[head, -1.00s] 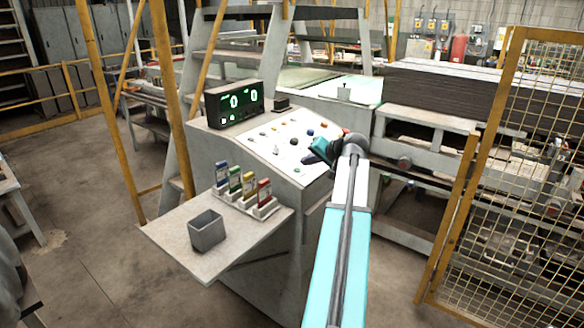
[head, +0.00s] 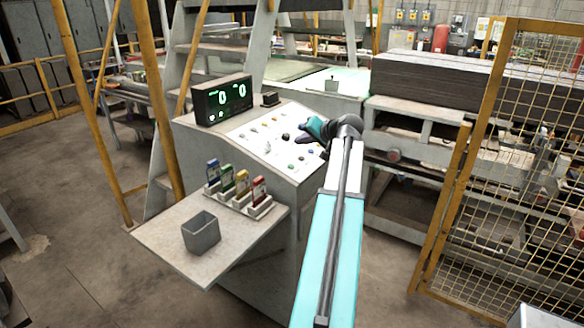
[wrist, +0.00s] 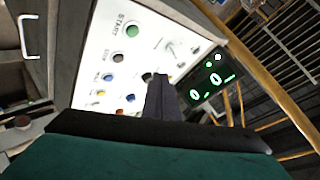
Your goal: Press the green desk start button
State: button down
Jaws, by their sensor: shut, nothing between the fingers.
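The green start button (head: 290,166) sits near the front edge of the sloped white control panel (head: 240,137). In the wrist view the green button (wrist: 132,31) shows clearly at the top, beside the printed word START. My gripper (head: 303,139) is over the right part of the panel, farther back than the green button. In the wrist view my gripper (wrist: 167,96) has its dark fingers together and empty. They point over the panel near a black knob (wrist: 147,77), to the lower right of the green button and apart from it. Whether the fingers touch the panel is unclear.
Several other coloured buttons and a small lever (wrist: 172,50) share the panel. A display (head: 222,101) with green digits stands at its back left. A side shelf holds a grey bin (head: 201,232) and several coloured tags (head: 240,190). A yellow mesh fence (head: 520,150) stands right.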

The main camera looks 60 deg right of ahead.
jog(key=b, duration=0.3)
send_over(291, 167)
jog(key=s, duration=0.3)
jog(key=shift+f, duration=2.9)
jog(key=shift+w+f+b, duration=0.2)
jog(key=shift+f+b, duration=0.1)
jog(key=shift+f, duration=0.3)
jog(key=shift+w+f+b, duration=0.15)
jog(key=shift+f+b, duration=0.1)
jog(key=shift+f, duration=0.35)
jog(key=shift+w+f+b, duration=0.1)
jog(key=shift+f+b, duration=0.25)
jog(key=shift+f, duration=0.05)
jog(key=shift+w+f+b, duration=0.15)
jog(key=shift+f+b, duration=0.15)
jog(key=shift+f, duration=0.1)
jog(key=shift+r, duration=0.15)
jog(key=shift+s+r+p, duration=0.25)
jog(key=shift+r+p, duration=0.05)
jog(key=shift+r, duration=0.35)
jog(key=shift+r, duration=0.1)
